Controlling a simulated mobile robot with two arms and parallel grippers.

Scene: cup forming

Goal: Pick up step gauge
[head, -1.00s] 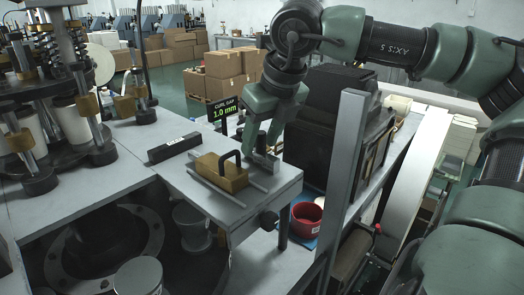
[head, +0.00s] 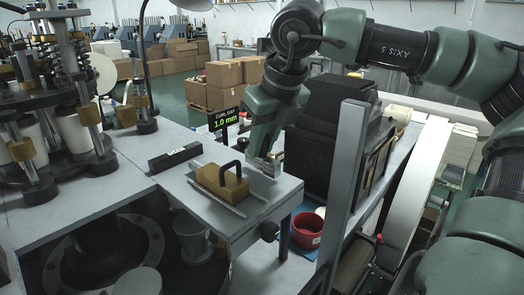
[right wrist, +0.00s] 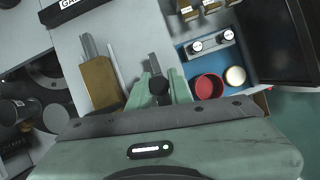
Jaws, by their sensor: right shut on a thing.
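The step gauge (head: 266,168) is a small grey metal piece with ridges, near the back right edge of the grey bench top (head: 228,226). My right gripper (head: 261,154) points down over it and is shut on it. In the right wrist view the grey gauge (right wrist: 154,66) shows between the green fingertips (right wrist: 158,80); its near part is hidden behind a dark round part. I cannot tell whether it touches the bench. My left gripper is not in view.
A brass block with a black handle (head: 222,183) lies between metal rods, left of the gripper. A black labelled bar (head: 175,157) lies further left. A red bowl (head: 307,230) stands lower right, beside a grey post (head: 345,200). Dark boxes (head: 335,125) stand behind it.

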